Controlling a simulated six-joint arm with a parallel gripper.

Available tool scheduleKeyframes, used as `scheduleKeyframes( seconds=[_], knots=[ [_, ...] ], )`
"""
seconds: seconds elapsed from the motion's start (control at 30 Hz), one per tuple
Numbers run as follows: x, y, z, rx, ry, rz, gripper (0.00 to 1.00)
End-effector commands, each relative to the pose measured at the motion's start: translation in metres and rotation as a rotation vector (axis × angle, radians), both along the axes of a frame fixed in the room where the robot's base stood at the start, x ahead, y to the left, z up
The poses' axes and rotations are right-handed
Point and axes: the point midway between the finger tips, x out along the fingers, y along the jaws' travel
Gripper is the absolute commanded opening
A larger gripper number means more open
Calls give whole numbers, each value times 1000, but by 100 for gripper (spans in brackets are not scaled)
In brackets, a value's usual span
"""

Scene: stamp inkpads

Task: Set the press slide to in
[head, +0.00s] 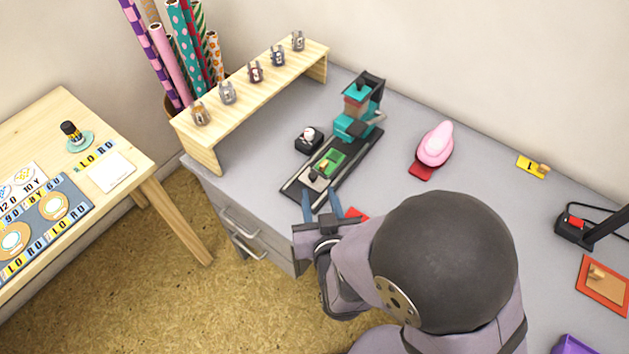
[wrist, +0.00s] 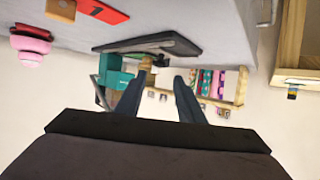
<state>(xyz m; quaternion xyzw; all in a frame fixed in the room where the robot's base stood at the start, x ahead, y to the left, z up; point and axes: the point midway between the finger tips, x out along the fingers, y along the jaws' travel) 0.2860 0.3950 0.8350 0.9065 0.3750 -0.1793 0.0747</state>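The press (head: 357,112) is teal with a dark lever and stands at the back end of a dark rail base (head: 294,188) on the grey desk. On the rail, a slide carrying a green piece (head: 335,157) and a pale plate (head: 312,180) with a small knob lies toward the front, clear of the press head. My gripper (head: 320,198) is open and empty at the rail's front end; I cannot tell if it touches. In the wrist view, the press (wrist: 113,80) appears upside down beyond my open fingers (wrist: 158,88).
A black inkpad-like block (head: 308,139) sits left of the rail. A wooden shelf (head: 250,94) with several small stamps stands behind it. A pink stapler-like tool (head: 435,145) and a yellow piece (head: 533,167) lie to the right. A red piece (head: 356,213) is beside my gripper.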

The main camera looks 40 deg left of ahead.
Motion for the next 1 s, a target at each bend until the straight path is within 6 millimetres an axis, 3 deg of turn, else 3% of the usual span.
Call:
scheduleKeyframes(
  seconds=[0.6, 1.0],
  knots=[
    [41, 42, -24, 0, 1, 0, 35],
    [48, 48, -28, -1, 2, 1, 35]
  ],
)
